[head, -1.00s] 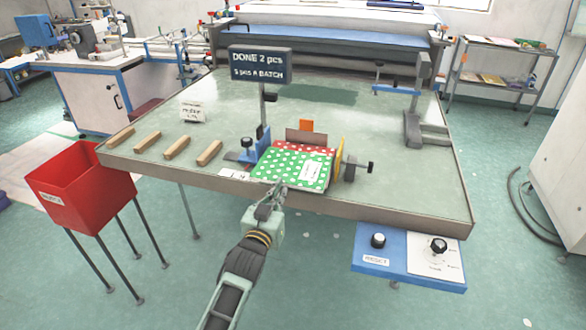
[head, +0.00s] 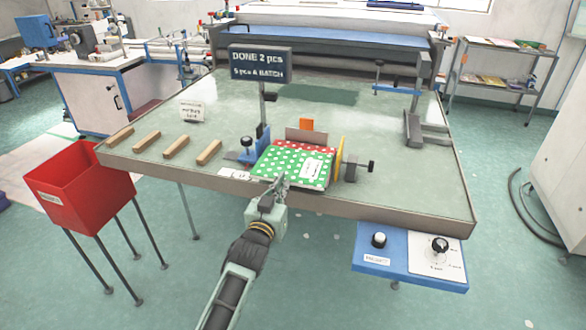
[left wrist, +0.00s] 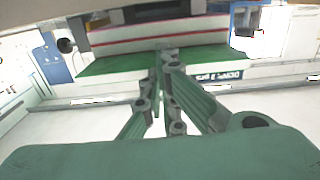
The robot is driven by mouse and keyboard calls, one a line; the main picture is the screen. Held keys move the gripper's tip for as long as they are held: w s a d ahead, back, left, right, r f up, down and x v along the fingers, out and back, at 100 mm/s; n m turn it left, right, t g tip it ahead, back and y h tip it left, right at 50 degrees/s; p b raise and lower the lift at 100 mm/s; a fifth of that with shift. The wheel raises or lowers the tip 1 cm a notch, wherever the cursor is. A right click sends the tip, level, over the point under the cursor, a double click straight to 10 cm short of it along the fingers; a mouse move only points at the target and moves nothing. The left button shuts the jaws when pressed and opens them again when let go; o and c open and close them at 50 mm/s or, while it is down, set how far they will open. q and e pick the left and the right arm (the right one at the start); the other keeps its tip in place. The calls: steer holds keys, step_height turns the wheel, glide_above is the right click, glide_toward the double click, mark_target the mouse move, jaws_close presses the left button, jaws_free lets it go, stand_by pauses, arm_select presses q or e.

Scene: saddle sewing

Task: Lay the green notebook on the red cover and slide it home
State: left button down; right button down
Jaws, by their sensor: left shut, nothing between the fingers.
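The green notebook (head: 283,162) with white dots and a white label lies on the red dotted cover (head: 322,150) near the table's front edge. A strip of red shows along the far edge. My left gripper (head: 281,182) is shut and empty, with its tips at the notebook's near edge; whether they touch cannot be told. In the left wrist view the closed fingers (left wrist: 163,62) point at the green notebook edge (left wrist: 110,64), with a red and white band beyond. My right gripper is not in view.
A blue clamp-like fixture (head: 254,150) stands left of the notebook, a yellow disc with a black knob (head: 352,166) right of it. A grey stop with an orange tab (head: 306,126) is behind. Several wooden blocks (head: 176,144) lie left. A red bin (head: 80,185) stands off the table.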

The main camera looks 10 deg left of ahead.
mark_target(289, 173)
arm_select(q)
steer(key=shift+w+b, duration=1.1)
steer(key=shift+w, duration=0.8)
steer(key=shift+w+d+b, duration=0.1)
steer(key=shift+w+b, duration=0.9)
steer(key=shift+w, duration=0.35)
steer(key=shift+s+p, duration=0.2)
steer(key=shift+p, duration=0.2)
steer(key=s+p, duration=0.4)
steer(key=s, duration=0.1)
steer(key=shift+s, duration=0.35)
